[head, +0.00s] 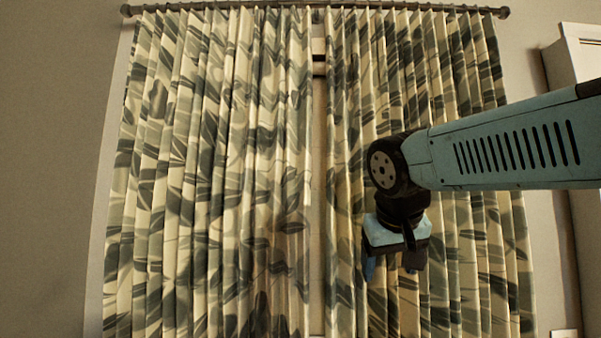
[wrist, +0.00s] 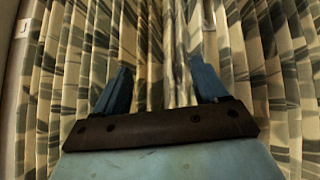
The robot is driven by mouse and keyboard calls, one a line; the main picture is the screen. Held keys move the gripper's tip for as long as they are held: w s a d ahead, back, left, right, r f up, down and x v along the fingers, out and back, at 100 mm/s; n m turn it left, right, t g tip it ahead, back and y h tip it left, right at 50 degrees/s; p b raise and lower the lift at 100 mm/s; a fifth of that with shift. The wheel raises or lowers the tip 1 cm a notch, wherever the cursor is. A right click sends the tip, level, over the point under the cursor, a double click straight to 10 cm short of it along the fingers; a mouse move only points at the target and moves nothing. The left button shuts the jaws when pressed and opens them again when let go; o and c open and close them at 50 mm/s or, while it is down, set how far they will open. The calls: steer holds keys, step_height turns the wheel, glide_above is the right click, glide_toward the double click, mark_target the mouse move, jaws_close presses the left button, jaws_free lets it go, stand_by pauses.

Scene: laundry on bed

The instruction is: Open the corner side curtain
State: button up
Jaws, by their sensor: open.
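Two leaf-patterned curtain panels in cream and grey-green hang in pleats in the head view. The left panel (head: 210,170) and the right panel (head: 350,120) stand apart by a narrow vertical gap (head: 318,150). My gripper (head: 390,264) is in front of the right panel, right of the gap, with its fingers low in the head view. In the wrist view, my gripper (wrist: 161,68) has its two blue fingers spread, with pleated curtain cloth (wrist: 155,45) showing between and beyond them. I cannot tell whether the fingertips touch the cloth.
A dark curtain rod (head: 420,7) with end knobs runs along the top. Bare wall (head: 50,170) lies to the left. A pale cabinet or frame (head: 575,55) stands at the right edge. A small wall plate (head: 565,333) is at the lower right.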

steer(key=w+a+r+t, duration=0.1)
steer(key=w+a+r, duration=0.25)
steer(key=r, duration=0.35)
steer(key=w+a+r+t, duration=0.25)
steer(key=a+r, duration=0.25)
steer(key=r, duration=0.3)
steer(key=m+t, duration=0.1)
steer(key=t, duration=0.1)
glide_toward(299, 162)
steer(key=shift+g+y, duration=0.25)
steer(key=shift+y, duration=0.05)
steer(key=x, duration=1.2)
steer(key=shift+w+d+r, duration=0.1)
steer(key=shift+w+d, duration=0.1)
steer(key=shift+w, duration=0.05)
steer(key=shift+c, duration=0.2)
